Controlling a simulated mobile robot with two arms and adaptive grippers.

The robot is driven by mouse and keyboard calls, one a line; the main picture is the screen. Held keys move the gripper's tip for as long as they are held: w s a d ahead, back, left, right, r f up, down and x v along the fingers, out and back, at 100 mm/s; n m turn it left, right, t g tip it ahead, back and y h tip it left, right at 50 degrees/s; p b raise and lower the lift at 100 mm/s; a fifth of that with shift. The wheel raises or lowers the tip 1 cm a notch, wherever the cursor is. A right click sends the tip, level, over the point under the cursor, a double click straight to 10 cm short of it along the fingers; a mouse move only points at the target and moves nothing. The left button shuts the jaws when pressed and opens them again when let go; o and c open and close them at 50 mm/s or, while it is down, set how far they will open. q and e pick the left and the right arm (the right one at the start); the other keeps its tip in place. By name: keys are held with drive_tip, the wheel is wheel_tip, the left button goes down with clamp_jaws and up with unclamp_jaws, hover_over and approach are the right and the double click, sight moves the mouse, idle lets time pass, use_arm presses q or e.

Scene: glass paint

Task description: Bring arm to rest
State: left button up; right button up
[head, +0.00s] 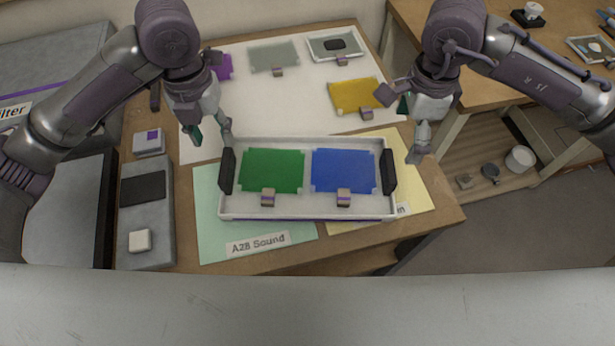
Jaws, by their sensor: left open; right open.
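My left gripper (207,131) is open and empty above the table, just left of the white tray's back left corner. My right gripper (409,132) is open and empty, just beyond the tray's right end. The white tray (307,214) has black handles at both ends. It holds a green glass sheet (271,171) on the left and a blue glass sheet (343,170) on the right, each with a small block at its front edge. Neither gripper is seen touching the tray.
The tray lies across a mint mat (215,225) labelled "A28 Sound" and a yellow mat (415,190). Behind are a yellow sheet (355,95), a grey sheet (273,56) and a small tray (335,46). A grey device (145,210) stands left. A second table (480,75) stands right.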

drive_tip(key=shift+r, duration=0.4)
